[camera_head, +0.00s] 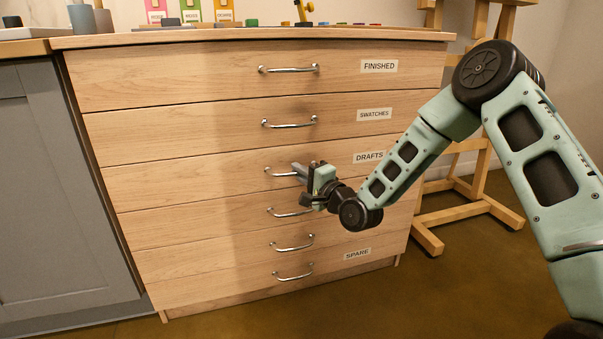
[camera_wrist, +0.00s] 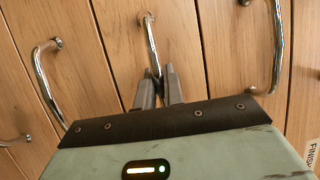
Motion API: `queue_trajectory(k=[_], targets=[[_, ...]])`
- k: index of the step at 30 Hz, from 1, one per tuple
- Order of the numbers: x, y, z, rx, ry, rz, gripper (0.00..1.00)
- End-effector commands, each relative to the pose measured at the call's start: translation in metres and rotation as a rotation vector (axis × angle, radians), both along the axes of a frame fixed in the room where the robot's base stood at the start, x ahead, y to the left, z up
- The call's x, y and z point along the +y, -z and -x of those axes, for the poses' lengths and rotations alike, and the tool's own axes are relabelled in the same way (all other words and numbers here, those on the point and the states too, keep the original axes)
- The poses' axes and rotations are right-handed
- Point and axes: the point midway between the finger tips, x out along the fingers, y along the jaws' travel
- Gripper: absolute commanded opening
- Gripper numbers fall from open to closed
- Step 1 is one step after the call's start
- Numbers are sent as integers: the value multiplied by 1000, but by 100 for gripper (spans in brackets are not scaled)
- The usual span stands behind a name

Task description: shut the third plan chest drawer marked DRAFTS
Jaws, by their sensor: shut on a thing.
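The third drawer marked DRAFTS (camera_head: 200,180) is in the plan chest's front, under the SWATCHES drawer. Its front looks about flush with its neighbours in the head view; I see no clear gap. Its label (camera_head: 368,158) is right of the handle. My gripper (camera_head: 302,171) is at the right part of its metal bar handle (camera_head: 281,174). In the wrist view my gripper (camera_wrist: 158,77) has its two fingers closed on one end of the handle (camera_wrist: 149,35). The fingers hide that end of the bar.
The FINISHED drawer (camera_head: 200,82) and SWATCHES drawer (camera_head: 200,122) above look shut, as do the lower drawers. My arm hides some lower labels; SPARE (camera_head: 357,254) shows. A grey cabinet (camera_head: 55,190) stands left, a wooden easel (camera_head: 480,170) right. Floor is free in front.

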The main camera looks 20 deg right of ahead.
Motion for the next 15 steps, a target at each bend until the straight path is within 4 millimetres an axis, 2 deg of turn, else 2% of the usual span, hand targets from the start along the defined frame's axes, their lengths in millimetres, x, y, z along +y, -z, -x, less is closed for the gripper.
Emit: queue_trajectory(k=[1,3,4,15], targets=[[-1,-1,-3,-4,6,0,0],[-2,-1,-3,-4,6,0,24],[-1,-1,-3,-4,6,0,31],[-2,-1,-1,-3,5,1,31]])
